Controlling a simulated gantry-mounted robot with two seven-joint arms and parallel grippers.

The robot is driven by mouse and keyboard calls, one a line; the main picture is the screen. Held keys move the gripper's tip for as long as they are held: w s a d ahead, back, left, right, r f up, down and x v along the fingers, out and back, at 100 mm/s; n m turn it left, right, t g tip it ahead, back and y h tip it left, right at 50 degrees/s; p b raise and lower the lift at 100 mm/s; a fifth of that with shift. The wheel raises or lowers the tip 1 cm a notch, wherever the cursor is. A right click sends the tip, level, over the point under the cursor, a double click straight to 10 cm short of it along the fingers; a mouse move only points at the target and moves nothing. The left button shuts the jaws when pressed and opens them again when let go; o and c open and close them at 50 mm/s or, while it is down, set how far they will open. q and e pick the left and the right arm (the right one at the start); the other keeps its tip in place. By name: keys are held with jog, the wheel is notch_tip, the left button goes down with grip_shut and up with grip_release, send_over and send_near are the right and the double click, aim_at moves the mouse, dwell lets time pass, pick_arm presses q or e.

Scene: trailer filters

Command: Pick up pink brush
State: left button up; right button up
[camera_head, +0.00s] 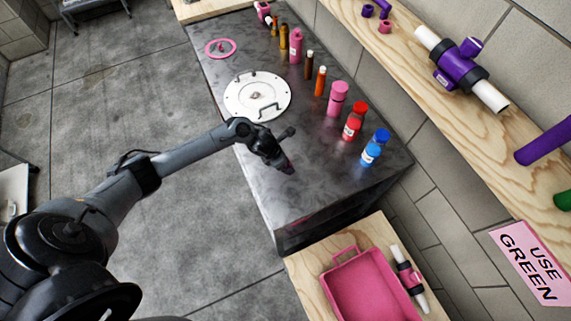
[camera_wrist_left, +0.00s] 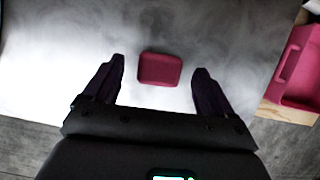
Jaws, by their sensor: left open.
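A pink, rounded block, which looks like the pink brush (camera_wrist_left: 160,68), shows in the left wrist view on the grey metal bench top (camera_head: 320,185). It lies between and slightly beyond the tips of my left gripper's fingers, with a gap on each side. My left gripper (camera_head: 288,150) is open and empty, low over the front part of the bench. In the head view I cannot make out the brush clearly; the gripper seems to cover it. My right gripper is not in view.
Several bottles stand along the wall, including a blue-capped one (camera_head: 374,148) and a red one (camera_head: 354,122). A pink tray (camera_head: 340,295) sits on a wooden surface at the front.

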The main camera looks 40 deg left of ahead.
pick_arm(q)
jog(key=shift+x, duration=1.15)
jog(key=shift+c, duration=0.3)
jog(key=c, duration=1)
jog(key=shift+r, duration=0.1)
jog(key=shift+r, duration=0.45)
jog(key=r, duration=0.1)
jog(key=d+r, duration=0.1)
jog(key=r, duration=0.1)
jog(key=shift+r, duration=0.3)
jog(key=d+r, duration=0.6)
jog(key=d, duration=0.4)
jog(key=shift+d+r, duration=0.15)
jog(key=shift+d, duration=0.25)
